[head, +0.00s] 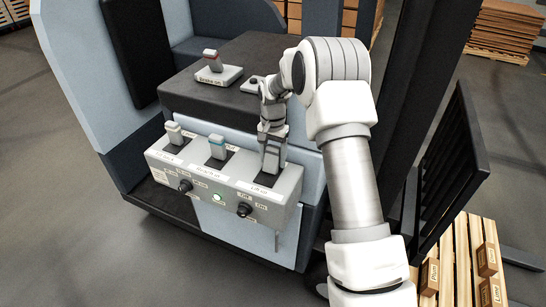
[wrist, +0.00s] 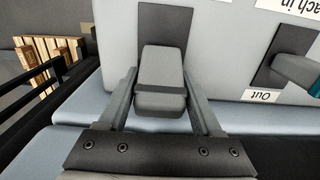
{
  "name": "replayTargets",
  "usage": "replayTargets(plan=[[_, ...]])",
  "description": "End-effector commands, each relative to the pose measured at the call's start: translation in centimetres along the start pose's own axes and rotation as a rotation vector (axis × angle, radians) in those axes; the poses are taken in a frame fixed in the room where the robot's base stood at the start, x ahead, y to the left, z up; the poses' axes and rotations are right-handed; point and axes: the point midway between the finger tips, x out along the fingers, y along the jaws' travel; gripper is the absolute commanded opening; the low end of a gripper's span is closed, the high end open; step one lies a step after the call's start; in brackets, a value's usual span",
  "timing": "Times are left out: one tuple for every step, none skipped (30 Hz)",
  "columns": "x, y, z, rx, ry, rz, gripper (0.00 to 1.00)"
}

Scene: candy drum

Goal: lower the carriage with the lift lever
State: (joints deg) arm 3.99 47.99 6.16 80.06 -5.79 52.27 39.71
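The control box (head: 225,190) on the truck carries three levers in a row. My gripper (head: 272,155) is at the rightmost one and hides most of it in the head view. In the wrist view this grey lift lever (wrist: 161,80) stands in its dark slot, between the two fingers of my gripper (wrist: 161,95). The fingers lie close against both sides of its knob and look shut on it. The black slatted carriage (head: 455,150) is at the right, with a fork low beside a wooden pallet. Its exact height is hard to tell.
The pallet (head: 465,255) holds small boxes.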

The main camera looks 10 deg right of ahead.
Motion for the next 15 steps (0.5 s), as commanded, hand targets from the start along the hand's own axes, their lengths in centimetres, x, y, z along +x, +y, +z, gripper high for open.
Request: replayTargets(plan=[[-0.02,-0.01,-0.01,0.000,0.000,0.000,0.56],[-0.03,0.00,-0.01,0.000,0.000,0.000,0.50],[-0.03,-0.01,-0.01,0.000,0.000,0.000,0.43],[-0.03,-0.01,-0.01,0.000,0.000,0.000,0.38],[-0.04,-0.01,-0.01,0.000,0.000,0.000,0.32],[-0.04,-0.01,-0.01,0.000,0.000,0.000,0.25],[-0.04,0.00,-0.01,0.000,0.000,0.000,0.20],[-0.05,-0.01,-0.01,0.000,0.000,0.000,0.14],[-0.05,-0.01,-0.01,0.000,0.000,0.000,0.07],[-0.05,-0.01,-0.01,0.000,0.000,0.000,0.02],[-0.06,0.00,-0.01,0.000,0.000,0.000,0.00],[-0.06,-0.01,-0.01,0.000,0.000,0.000,0.00],[-0.06,-0.01,-0.02,0.000,0.000,0.000,0.00],[-0.06,0.00,-0.01,0.000,0.000,0.000,0.00],[-0.07,-0.01,-0.02,0.000,0.000,0.000,0.00]])
